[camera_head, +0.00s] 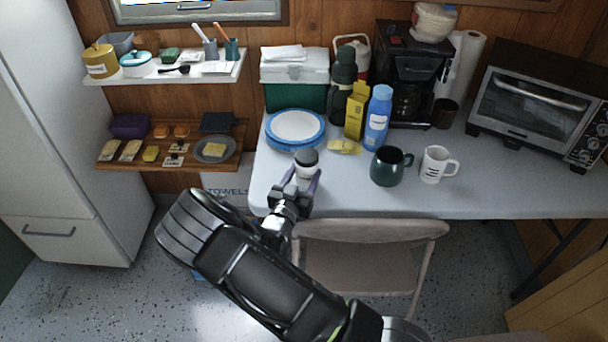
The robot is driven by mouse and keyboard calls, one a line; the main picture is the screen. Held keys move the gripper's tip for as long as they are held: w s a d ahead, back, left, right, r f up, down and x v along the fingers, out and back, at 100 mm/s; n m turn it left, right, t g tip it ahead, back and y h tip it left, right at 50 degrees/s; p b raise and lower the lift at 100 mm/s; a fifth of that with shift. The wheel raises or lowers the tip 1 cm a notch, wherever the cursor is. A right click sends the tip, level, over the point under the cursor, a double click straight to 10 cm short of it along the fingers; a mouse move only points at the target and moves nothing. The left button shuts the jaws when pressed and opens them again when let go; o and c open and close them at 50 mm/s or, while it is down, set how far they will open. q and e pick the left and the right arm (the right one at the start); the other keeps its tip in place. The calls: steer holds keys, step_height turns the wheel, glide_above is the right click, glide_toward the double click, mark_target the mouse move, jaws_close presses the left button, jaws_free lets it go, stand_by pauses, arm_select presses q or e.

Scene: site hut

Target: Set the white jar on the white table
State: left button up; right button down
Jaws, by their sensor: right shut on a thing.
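The white jar (306,168), with a dark lid, is between the fingers of my right gripper (301,182), which is shut on it. The jar is upright, or nearly so, and shows over the left front part of the white table (345,191). I cannot tell whether its base touches the tabletop; the fingers hide its lower part. My right arm reaches up from the bottom of the view. My left gripper is not in view.
Stacked blue-rimmed plates (294,127) lie just behind the jar. A yellow box (356,110), a blue bottle (377,118), a dark green mug (389,167) and a white mug (435,164) stand to the right. A folding chair (368,255) is in front. Free tabletop lies between jar and green mug.

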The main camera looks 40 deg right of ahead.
steer(key=shift+f, duration=0.15)
steer(key=c, duration=0.5)
jaws_free()
steer(key=shift+s+a, duration=0.1)
steer(key=shift+a, duration=0.05)
steer(key=v, duration=1.1)
steer(key=shift+s+a+r, duration=0.2)
steer(key=shift+a+r, duration=0.05)
steer(key=shift+a, duration=0.05)
